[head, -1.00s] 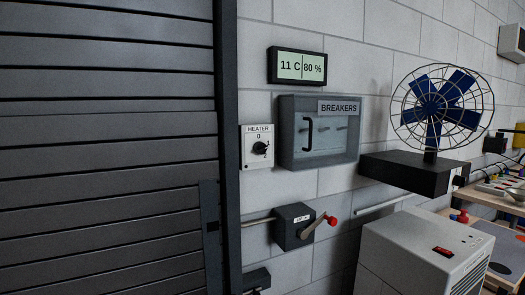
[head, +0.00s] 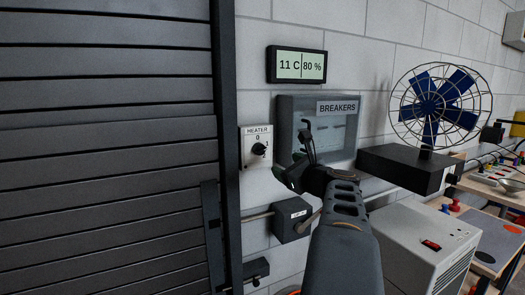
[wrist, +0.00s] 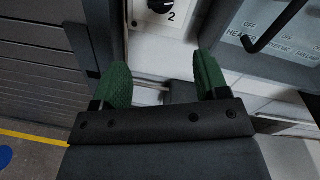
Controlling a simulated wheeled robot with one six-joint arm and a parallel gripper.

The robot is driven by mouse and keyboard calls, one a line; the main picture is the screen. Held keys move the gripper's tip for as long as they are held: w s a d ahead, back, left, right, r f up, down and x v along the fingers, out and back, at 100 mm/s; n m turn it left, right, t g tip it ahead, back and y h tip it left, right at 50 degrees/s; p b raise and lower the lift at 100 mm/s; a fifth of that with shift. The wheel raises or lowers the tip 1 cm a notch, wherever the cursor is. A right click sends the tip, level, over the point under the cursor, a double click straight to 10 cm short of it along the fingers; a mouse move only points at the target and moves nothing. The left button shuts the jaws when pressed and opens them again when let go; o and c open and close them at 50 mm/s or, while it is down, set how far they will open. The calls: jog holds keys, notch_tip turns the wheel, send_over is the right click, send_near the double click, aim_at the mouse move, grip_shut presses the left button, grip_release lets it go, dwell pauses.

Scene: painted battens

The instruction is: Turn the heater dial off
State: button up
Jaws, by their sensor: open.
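The heater dial (head: 259,149) is a black knob on a white plate (head: 256,135) marked HEATER, with 0 above the knob and 1 to its right. Its pointer is too small to read. In the wrist view the dial (wrist: 160,5) is cut by the top edge, with a 2 below it. My gripper (head: 293,156) is open and empty, right of the dial in the head view and in front of the breaker box. In the wrist view my gripper (wrist: 162,68) has its green fingers wide apart, below the dial and not touching it.
The breaker box (head: 350,135) with its handle is close right of the dial. A dark slatted shutter (head: 110,150) stands left. A crank box (head: 288,220) is below, partly behind my arm. The fan (head: 435,105) and beige cabinet (head: 440,250) are at right.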

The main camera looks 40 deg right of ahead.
aim_at(263, 152)
jog(key=w+p, duration=0.1)
jog(key=w, duration=0.3)
jog(key=w+d+m+p, duration=0.1)
jog(key=w, duration=0.4)
jog(key=w+m+p, duration=0.1)
jog(key=w+p, duration=0.1)
jog(key=w, duration=0.2)
jog(key=shift+w+d+r, duration=0.35)
jog(key=shift+d, duration=0.05)
jog(key=c, duration=0.9)
